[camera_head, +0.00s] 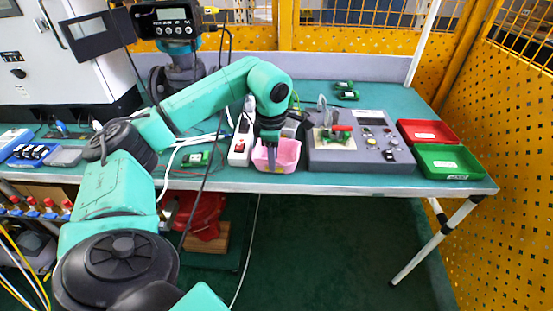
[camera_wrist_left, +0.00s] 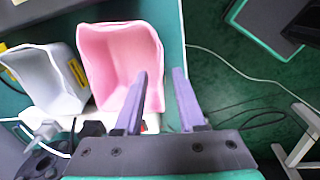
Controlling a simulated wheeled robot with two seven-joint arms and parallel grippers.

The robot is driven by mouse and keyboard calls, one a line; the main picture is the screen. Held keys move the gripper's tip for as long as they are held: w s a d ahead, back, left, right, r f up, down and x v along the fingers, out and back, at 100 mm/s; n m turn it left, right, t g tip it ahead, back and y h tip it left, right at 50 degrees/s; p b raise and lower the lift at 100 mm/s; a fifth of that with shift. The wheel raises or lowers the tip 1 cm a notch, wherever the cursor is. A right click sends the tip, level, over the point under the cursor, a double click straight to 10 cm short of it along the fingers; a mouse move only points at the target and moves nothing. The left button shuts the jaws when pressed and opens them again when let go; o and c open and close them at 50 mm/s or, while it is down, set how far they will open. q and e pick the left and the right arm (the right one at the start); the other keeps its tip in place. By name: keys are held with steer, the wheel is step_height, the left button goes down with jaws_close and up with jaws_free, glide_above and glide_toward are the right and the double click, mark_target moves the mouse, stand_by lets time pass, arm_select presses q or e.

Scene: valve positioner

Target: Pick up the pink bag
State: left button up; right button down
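The pink bag (camera_head: 287,157), an open-topped box shape, stands at the front edge of the green table. In the left wrist view the pink bag (camera_wrist_left: 112,50) lies ahead and left of the fingers. My left gripper (camera_head: 270,146) points down at the bag, partly hidden by my arm in the head view. In the left wrist view my left gripper (camera_wrist_left: 160,88) is open, with a gap between its purple fingers. One finger overlaps the bag's near side in the picture; the other is beyond its rim. I cannot tell whether they touch it. My right gripper is out of view.
A whitish open bag (camera_wrist_left: 48,82) stands close beside the pink one. A white power strip (camera_head: 241,146) lies left of it. A grey control box (camera_head: 340,158) stands right, then red (camera_head: 425,132) and green (camera_head: 448,162) trays. Cables run over the table.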

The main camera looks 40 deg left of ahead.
arm_select(q)
step_height(320, 180, down, 3)
steer(key=shift+w+a+r, duration=0.1)
steer(key=shift+w+a, duration=0.05)
jaws_close()
steer(key=shift+r, duration=0.1)
step_height(320, 180, up, 20)
steer(key=p, duration=0.6)
